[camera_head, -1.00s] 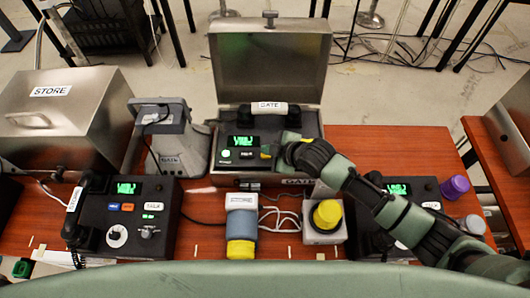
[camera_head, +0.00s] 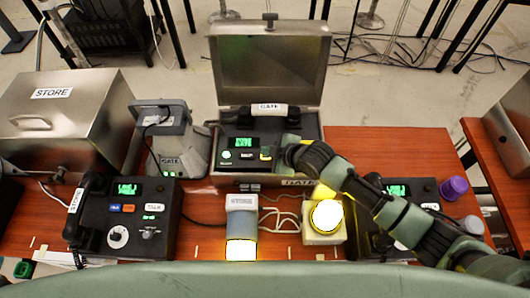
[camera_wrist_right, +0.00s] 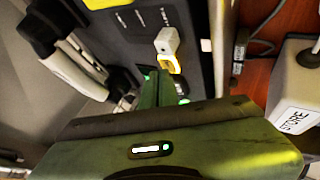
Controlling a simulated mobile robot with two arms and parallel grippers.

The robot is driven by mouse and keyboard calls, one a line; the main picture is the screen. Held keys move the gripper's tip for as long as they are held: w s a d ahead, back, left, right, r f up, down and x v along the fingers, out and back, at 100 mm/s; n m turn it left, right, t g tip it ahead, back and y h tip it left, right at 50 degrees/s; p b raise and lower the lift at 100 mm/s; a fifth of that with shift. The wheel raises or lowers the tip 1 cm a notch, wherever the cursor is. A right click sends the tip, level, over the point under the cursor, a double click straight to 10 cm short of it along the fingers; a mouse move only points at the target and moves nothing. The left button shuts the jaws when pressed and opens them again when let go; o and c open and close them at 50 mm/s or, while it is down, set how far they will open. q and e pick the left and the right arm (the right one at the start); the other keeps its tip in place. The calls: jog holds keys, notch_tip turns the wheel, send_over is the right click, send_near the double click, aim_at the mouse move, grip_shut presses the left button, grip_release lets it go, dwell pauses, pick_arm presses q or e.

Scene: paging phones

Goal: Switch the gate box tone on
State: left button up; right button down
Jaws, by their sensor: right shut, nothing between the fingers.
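The gate box (camera_head: 268,70) is an open metal case with its lid up, at the back middle. Inside are a handset labelled GATE (camera_head: 268,110) and a black panel with a lit green display (camera_head: 243,142). My right gripper (camera_head: 277,152) is over the right part of that panel. In the right wrist view the right gripper (camera_wrist_right: 160,82) is shut and empty, its tips close to a pale switch lever (camera_wrist_right: 167,42) with a yellow surround (camera_wrist_right: 172,64). I cannot tell whether they touch. My left gripper is not in view.
A STORE phone console (camera_head: 125,215) is at left. Another console (camera_head: 397,190) lies partly under my right arm. A grey GATE unit (camera_head: 170,155) stands beside the box.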

aim_at(268, 158)
jog(key=shift+r, duration=0.15)
notch_tip(268, 158, up, 6)
jog(key=p, duration=0.5)
jog(key=shift+p, duration=0.35)
